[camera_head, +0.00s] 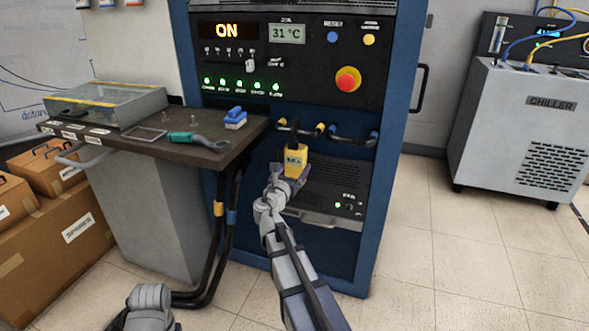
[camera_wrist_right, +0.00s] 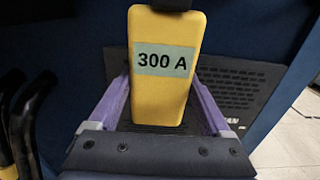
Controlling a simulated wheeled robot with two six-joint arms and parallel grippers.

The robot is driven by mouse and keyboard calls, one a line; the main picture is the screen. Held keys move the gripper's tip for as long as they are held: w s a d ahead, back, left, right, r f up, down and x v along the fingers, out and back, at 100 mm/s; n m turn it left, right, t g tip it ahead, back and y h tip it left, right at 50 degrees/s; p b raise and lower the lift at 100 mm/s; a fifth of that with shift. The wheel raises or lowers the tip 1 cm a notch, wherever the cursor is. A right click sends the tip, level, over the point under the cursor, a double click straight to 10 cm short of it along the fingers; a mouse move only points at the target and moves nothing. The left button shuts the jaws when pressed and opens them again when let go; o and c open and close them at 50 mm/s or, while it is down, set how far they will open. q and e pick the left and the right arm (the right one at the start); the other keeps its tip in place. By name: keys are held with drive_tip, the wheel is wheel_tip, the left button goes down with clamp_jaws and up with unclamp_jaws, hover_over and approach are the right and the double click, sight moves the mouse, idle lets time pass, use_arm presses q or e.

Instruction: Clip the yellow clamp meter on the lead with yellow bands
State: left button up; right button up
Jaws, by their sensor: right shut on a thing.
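The yellow clamp meter (camera_head: 295,158) is upright in my right gripper (camera_head: 292,174), in front of the blue cabinet. In the right wrist view the yellow body (camera_wrist_right: 162,92), labelled 300 A, sits between the purple fingers (camera_wrist_right: 160,100), which are shut on it. Its dark jaw points up at the short black lead with yellow bands (camera_head: 319,129) on the cabinet front. I cannot tell whether the jaw is around that lead or only in front of it.
Thick cables with yellow (camera_head: 219,208) and blue bands hang down left. Floor at right is clear up to the chiller (camera_head: 527,120).

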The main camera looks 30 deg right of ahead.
drive_tip(key=shift+f, duration=0.2)
drive_tip(key=o, duration=1.5)
drive_tip(key=shift+s+a, duration=0.1)
drive_tip(key=v, duration=0.7)
drive_tip(key=shift+s+a, duration=0.2)
